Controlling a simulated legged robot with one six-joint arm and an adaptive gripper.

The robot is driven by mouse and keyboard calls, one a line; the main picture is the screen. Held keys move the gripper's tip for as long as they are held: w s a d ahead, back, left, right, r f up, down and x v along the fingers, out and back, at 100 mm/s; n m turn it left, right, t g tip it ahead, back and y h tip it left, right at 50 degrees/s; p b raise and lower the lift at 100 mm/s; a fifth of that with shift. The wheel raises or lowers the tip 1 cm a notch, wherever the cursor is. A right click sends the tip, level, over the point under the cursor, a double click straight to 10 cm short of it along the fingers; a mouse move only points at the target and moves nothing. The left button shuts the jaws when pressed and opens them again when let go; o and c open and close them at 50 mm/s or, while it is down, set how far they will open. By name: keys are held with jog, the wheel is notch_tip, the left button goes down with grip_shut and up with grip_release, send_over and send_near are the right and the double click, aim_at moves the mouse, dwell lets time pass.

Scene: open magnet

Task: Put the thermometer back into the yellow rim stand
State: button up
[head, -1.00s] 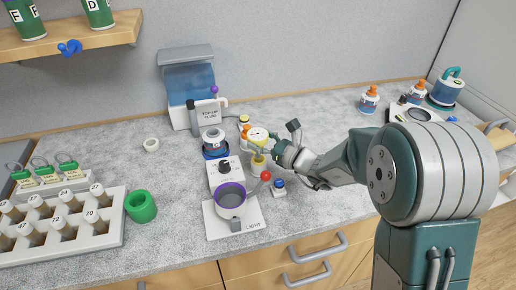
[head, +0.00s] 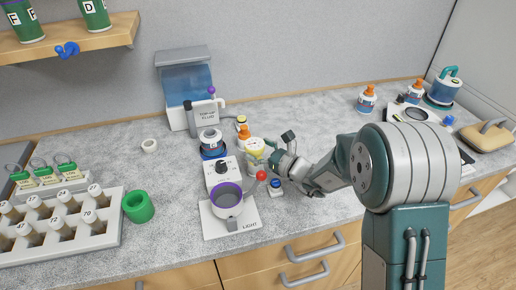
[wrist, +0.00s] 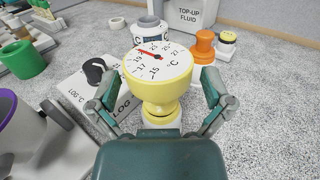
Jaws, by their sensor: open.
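The thermometer (wrist: 165,62) has a round white dial with a red needle and a yellow body that narrows downward. It stands about upright between the fingers of my gripper (wrist: 159,85). Both fingers are spread, with a gap visible on each side of the dial. Under the body, a yellow ring and a white base (wrist: 163,123) show, apparently the yellow rim stand. My palm hides the lower part, so how deep the thermometer sits cannot be told. In the head view, the thermometer (head: 253,148) is small, at the left of my gripper (head: 268,160).
Left of the thermometer stand a white LIGHT plate with a purple-rimmed cup (head: 228,199) and a dial box (head: 222,172). A red ball knob (head: 261,175) is close below my gripper.

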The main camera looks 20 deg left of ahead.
jog(key=v, duration=1.1)
jog(key=shift+s+d, duration=0.1)
jog(key=shift+d, duration=0.25)
jog(key=shift+a, duration=0.1)
